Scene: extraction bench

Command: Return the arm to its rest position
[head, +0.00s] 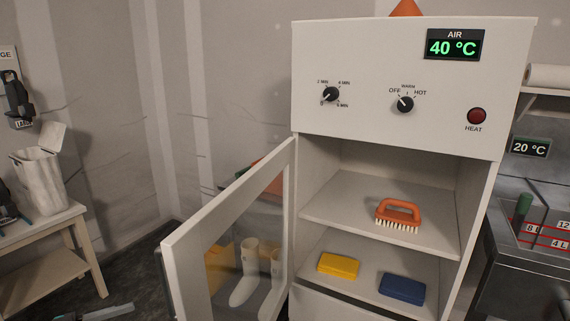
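The white drying cabinet (345,55) stands in front of me. Its glazed door (228,220) is swung open to the left. An orange brush (398,214) sits bristles down on the upper shelf (335,205). A yellow block (338,265) and a blue block (402,288) lie apart on the lower shelf.
The air display (453,47) reads 40 °C. White boots (250,272) show through the door glass. A side table (45,235) with a white lidded bin (38,175) stands at left. A dark tank (530,260) is at right. A pale bar (108,312) shows low at left.

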